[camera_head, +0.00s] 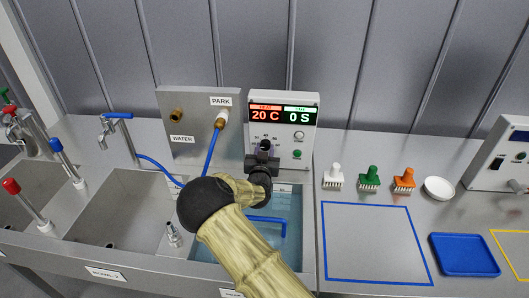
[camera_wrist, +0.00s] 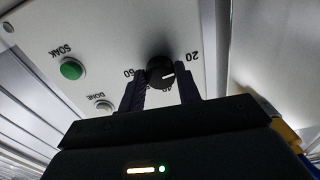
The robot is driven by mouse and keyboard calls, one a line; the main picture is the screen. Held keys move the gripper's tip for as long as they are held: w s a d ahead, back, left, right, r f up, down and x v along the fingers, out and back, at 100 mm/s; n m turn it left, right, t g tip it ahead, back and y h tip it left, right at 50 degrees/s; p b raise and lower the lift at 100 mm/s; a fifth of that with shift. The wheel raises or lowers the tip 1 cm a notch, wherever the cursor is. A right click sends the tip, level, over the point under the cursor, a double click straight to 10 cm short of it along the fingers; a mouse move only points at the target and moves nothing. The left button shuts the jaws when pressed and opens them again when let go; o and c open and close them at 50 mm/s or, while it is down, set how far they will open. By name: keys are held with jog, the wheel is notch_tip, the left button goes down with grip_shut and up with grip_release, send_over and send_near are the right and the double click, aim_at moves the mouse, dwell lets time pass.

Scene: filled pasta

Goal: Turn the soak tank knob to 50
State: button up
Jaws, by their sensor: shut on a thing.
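The soak tank's control box (camera_head: 303,130) stands behind the blue-tinted water tank (camera_head: 283,205). Its display (camera_head: 282,115) reads 20 C in red and 0 S in green. The black knob (camera_wrist: 158,68) shows in the wrist view, its white pointer line toward the right, on the side of the "20" mark. A "60" mark is at its left; the marks between are mostly hidden. My gripper (camera_head: 262,158) is at the front of the box, its two fingers on either side of the knob, shut on it.
White, green and orange brushes (camera_head: 404,179), a white bowl (camera_head: 438,189) and a blue tray (camera_head: 464,255) lie to the right. Sinks and a blue hose (camera_head: 212,150) are at left.

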jog(key=m+b, duration=0.1)
jog(key=b, duration=0.1)
jog(key=m+b, duration=0.2)
jog(key=shift+f+b, duration=0.3)
jog(key=shift+b, duration=0.05)
jog(key=m+b, duration=0.4)
jog(key=b, duration=0.1)
jog(key=shift+b, duration=0.3)
jog(key=m+b, duration=0.3)
jog(key=b, duration=0.2)
jog(key=shift+m+b, duration=0.3)
jog(key=shift+m, duration=0.1)
jog(key=m+b, duration=0.3)
jog(key=b, duration=0.2)
jog(key=m+b, duration=0.5)
jog(key=b, duration=0.1)
jog(key=shift+r, duration=0.1)
jog(key=m+b, duration=0.3)
jog(key=b, duration=0.1)
jog(key=shift+m+b, duration=0.3)
jog(key=shift+b, duration=0.1)
jog(key=m+b, duration=0.3)
jog(key=b, duration=0.1)
jog(key=shift+r+m, duration=0.1)
jog(key=shift+m, duration=0.2)
jog(key=shift+r+m+b, duration=0.15)
jog(key=shift+m+b, duration=1.15)
jog(key=shift+m, duration=0.3)
